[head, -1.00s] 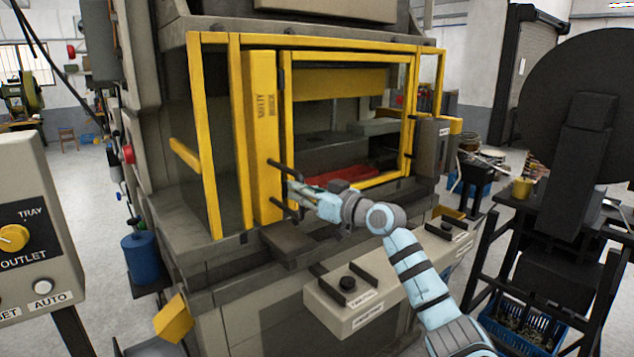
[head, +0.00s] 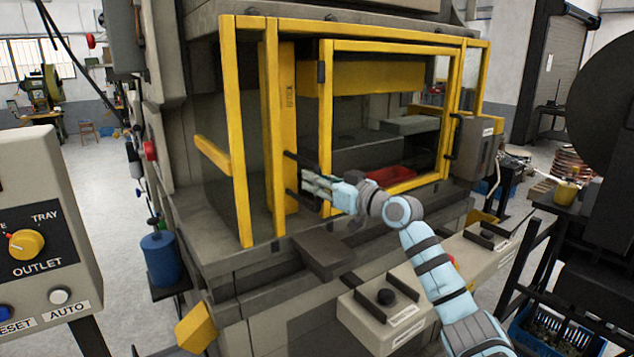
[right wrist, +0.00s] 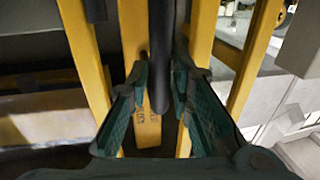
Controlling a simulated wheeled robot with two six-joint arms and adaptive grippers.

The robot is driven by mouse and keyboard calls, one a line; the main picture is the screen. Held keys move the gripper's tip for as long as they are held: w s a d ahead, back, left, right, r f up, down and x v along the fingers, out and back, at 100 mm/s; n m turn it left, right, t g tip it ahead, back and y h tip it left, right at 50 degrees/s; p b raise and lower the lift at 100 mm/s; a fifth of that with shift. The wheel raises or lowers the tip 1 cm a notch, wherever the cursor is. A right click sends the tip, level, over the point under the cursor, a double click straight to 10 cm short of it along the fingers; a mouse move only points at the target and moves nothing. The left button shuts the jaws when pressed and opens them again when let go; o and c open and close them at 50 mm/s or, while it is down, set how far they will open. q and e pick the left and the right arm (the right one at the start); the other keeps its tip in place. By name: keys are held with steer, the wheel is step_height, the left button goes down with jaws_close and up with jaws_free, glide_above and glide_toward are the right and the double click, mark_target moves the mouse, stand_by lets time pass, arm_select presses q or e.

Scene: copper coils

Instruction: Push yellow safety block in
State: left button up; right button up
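The yellow safety block (head: 287,110) is a tall upright bar with dark lettering at the left of the press opening. It stands set back behind the front yellow frame, partly hidden by a frame post. Its lettered face also shows low in the right wrist view (right wrist: 147,128). A black handle (right wrist: 160,60) on the block runs between my right gripper's fingers. My right gripper (head: 312,184) is closed around this handle, one finger on each side, as the right wrist view shows (right wrist: 160,78). My left gripper is not in view.
Yellow frame posts (head: 238,140) stand close on both sides of the block. A red tray (head: 390,174) lies inside the press. An outlet panel (head: 45,230) stands at the left.

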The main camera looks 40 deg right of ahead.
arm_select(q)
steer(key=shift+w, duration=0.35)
arm_select(e)
steer(key=shift+o, duration=0.6)
steer(key=shift+w+f, duration=0.2)
steer(key=shift+s+d, duration=0.1)
steer(key=shift+s, duration=0.05)
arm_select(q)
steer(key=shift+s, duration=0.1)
arm_select(e)
steer(key=s+d, duration=0.1)
steer(key=s, duration=0.6)
steer(key=shift+s, duration=0.15)
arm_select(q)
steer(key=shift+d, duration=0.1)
arm_select(e)
steer(key=shift+d, duration=0.15)
